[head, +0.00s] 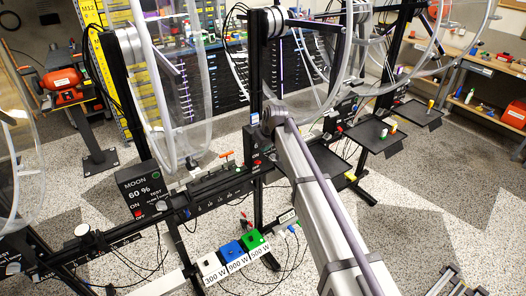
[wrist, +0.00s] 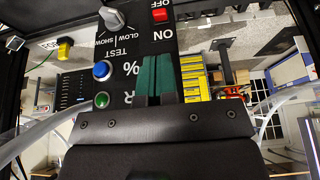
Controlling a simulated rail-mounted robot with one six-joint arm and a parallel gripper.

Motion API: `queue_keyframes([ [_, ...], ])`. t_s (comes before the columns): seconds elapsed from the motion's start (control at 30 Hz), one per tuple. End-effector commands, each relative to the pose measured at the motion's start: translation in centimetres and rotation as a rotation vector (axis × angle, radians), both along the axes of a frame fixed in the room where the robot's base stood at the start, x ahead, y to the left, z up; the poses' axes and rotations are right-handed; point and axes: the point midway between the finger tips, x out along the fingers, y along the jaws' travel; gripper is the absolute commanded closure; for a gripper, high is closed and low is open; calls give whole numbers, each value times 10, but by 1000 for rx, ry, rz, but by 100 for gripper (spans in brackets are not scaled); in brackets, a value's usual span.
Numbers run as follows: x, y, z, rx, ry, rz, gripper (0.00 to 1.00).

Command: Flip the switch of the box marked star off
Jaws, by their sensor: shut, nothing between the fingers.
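In the wrist view a black control box (wrist: 130,48) hangs upside down in the picture. Its name is mostly covered by my gripper; only an R and a % sign show. Its red switch (wrist: 160,15) is at the top, with ON printed beside it; I cannot tell which way it is tipped. My gripper (wrist: 158,72) has its two green fingers together, empty, in front of the box face, below the switch in the picture. In the head view a black box with a red switch (head: 257,162) stands beside my arm's end, which hides my gripper there.
The box also has a grey knob (wrist: 111,18), a blue button (wrist: 102,70) and a green button (wrist: 101,100). In the head view another box marked MOON (head: 140,187) stands left on the rail. Large clear acrylic wheels (head: 165,90) rise behind.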

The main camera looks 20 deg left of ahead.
Motion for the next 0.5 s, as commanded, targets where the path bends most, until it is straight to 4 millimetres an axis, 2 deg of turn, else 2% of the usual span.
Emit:
queue_keyframes([
  [0.03, 3, 3, -16, 0, 0, 0, 100],
  [0.3, 16, 20, -67, 0, 0, 0, 100],
  [0.5, 20, 26, -80, 0, 0, -1, 100],
])
